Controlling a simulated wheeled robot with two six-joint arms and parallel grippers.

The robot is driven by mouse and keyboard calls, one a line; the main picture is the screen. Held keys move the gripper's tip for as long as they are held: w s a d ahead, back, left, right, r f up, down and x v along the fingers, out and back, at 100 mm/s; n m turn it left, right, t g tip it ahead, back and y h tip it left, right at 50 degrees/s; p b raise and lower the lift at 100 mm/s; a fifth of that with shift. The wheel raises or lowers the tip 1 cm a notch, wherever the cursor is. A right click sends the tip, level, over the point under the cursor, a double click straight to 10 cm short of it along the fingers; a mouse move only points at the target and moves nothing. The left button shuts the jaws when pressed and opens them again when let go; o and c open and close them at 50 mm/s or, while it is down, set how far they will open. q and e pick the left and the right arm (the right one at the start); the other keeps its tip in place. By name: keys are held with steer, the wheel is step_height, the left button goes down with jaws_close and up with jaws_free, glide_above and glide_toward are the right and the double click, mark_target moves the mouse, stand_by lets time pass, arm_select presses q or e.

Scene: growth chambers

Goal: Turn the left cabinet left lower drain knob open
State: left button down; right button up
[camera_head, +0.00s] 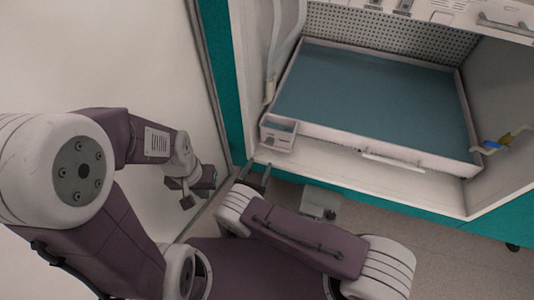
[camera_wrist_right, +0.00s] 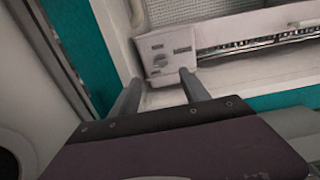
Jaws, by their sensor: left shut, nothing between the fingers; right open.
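A small white box (camera_head: 278,136) sits at the front left corner of the blue-floored tray in the teal-framed cabinet (camera_head: 236,100). In the right wrist view its front panel (camera_wrist_right: 166,50) carries dark marks around what looks like a small pale round drain knob (camera_wrist_right: 160,60). My right gripper (camera_head: 258,176) is open just in front of and below this box; in its wrist view the two fingers (camera_wrist_right: 158,90) point towards the panel, with the right finger near its lower edge. How the knob is turned is too small to tell. My left gripper (camera_head: 188,202) is shut and empty, left of the cabinet.
A pale hose (camera_head: 271,80) hangs at the left. A white panel (camera_head: 150,60) stands left of the cabinet.

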mark_target(268, 145)
steer(key=b+x, duration=0.5)
steer(key=x, duration=0.4)
jaws_close()
